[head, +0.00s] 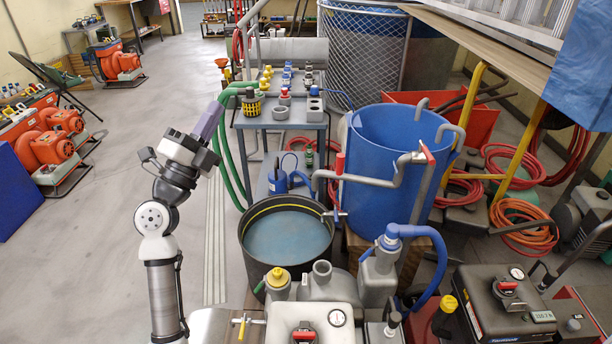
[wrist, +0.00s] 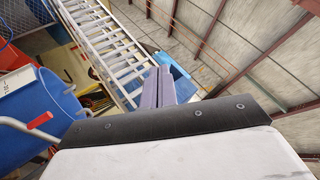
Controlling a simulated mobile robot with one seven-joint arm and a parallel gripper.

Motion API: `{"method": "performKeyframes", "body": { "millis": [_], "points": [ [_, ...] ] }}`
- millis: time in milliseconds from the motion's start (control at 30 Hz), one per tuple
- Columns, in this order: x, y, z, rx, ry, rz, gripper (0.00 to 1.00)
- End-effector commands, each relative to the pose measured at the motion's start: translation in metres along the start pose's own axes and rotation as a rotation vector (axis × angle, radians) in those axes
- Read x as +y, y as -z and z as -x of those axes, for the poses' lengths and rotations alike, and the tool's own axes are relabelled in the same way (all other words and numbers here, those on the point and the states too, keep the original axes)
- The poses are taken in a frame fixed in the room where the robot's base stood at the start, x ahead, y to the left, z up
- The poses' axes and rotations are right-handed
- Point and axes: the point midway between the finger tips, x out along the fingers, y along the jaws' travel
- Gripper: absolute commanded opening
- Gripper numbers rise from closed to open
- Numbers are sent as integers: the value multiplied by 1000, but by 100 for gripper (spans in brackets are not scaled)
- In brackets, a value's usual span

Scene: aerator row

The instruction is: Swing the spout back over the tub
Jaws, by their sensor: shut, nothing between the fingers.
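The spout (head: 368,181) is a bent grey pipe at the blue barrel (head: 385,215), with an upright red handle (head: 340,164). Its free end points left and turns down, appearing near the back right rim of the tub in the head view; I cannot tell whether it is over the water. The tub (head: 245,262) is black, round and holds bluish water. My gripper (head: 218,106) is shut and empty, raised left of the bench and well apart from the spout. In the wrist view my purple fingers (wrist: 165,82) are together; a grey pipe with a red handle (wrist: 40,120) shows beside the barrel (wrist: 42,100).
A blue-grey bench (head: 262,122) with small fittings and green hoses stands behind the tub. Grey pump housings and a white tank (head: 312,318) stand in front. A wooden shelf (head: 490,48) overhangs at upper right.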

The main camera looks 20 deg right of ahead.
Motion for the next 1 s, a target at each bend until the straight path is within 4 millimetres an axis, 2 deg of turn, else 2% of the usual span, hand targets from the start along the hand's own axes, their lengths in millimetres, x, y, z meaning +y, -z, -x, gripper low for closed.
{"method": "performKeyframes", "body": {
  "millis": [33, 100, 200, 300, 400, 567, 1000],
  "points": [
    [61, 11, -2, 32, -115, 24, 0],
    [131, 28, -2, 76, -264, 50, 0],
    [212, 52, 9, 126, -441, 73, 0],
    [264, 71, 23, 163, -565, 84, 0],
    [292, 81, 32, 182, -633, 88, 0],
    [306, 87, 28, 191, -657, 90, 0],
    [353, 104, -36, 193, -654, 88, 0]
  ]
}}
